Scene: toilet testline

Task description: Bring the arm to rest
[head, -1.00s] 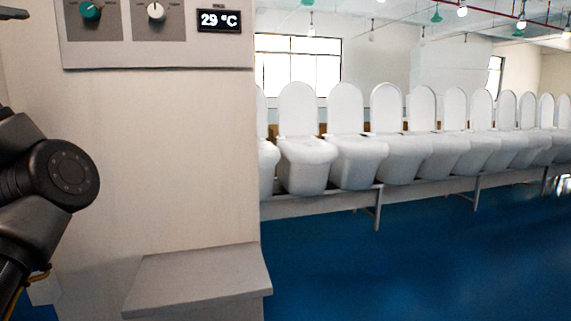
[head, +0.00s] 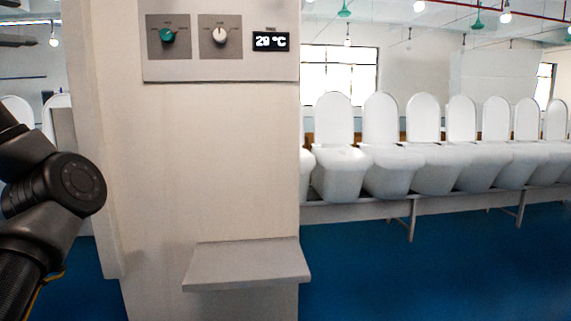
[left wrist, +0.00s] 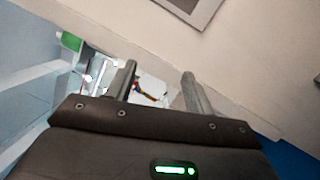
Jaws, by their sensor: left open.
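My left arm (head: 60,190) is black and bent, and it comes in along the left edge of the head view. My right arm and gripper are not in view.
A pale upright panel (head: 210,160) stands close in front, with a green knob (head: 168,36), a white knob (head: 221,36) and a temperature display (head: 271,41). A grey ledge (head: 247,266) juts out low. White toilets (head: 340,170) line a rack behind; blue floor (head: 430,270) is clear at right.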

